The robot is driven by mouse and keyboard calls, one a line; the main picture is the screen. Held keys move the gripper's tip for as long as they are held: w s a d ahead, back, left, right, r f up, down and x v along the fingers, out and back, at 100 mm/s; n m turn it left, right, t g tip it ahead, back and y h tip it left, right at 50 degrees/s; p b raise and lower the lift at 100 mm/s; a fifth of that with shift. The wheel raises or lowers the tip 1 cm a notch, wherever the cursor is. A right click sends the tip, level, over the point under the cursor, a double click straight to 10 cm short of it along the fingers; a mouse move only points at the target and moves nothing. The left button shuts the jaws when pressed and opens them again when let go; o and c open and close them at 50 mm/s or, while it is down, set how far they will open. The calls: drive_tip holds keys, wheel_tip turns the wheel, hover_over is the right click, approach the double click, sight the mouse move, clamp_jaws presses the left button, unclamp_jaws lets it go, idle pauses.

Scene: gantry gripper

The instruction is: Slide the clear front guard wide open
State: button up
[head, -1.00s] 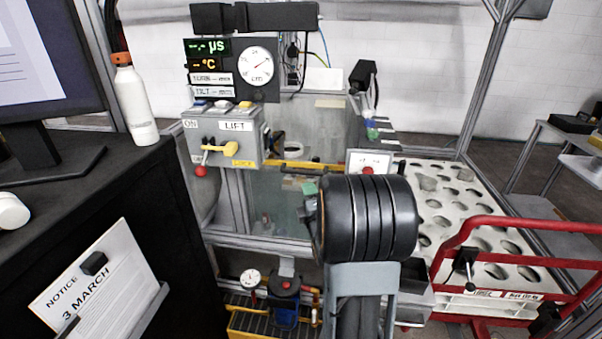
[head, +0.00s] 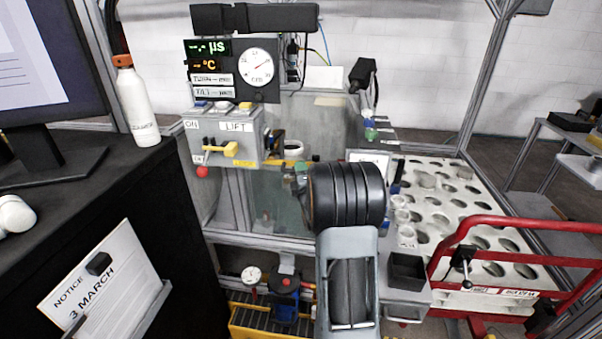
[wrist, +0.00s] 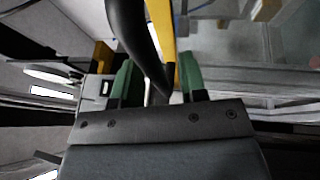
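The clear front guard (head: 272,200) is a see-through greenish panel on the front of the machine, below the lift control box. A yellow strip (head: 274,162) runs along its top; my arm hides its right part. My gripper (wrist: 158,82) shows two green fingers standing apart in the wrist view. A yellow bar (wrist: 161,35) and a black curved bar (wrist: 128,35) run toward the gap between them. I cannot tell whether the fingers touch either bar. In the head view only a bit of green fingertip shows beside the guard's top edge, left of my black wrist.
The lift control box (head: 222,138) with a yellow lever stands left above the guard. A white rack with round holes (head: 455,195) and a red rail (head: 500,222) are at right. A black cabinet (head: 90,210) stands at left.

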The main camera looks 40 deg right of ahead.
drive_tip(key=shift+c, duration=0.5)
clamp_jaws()
drive_tip(key=shift+f, duration=0.1)
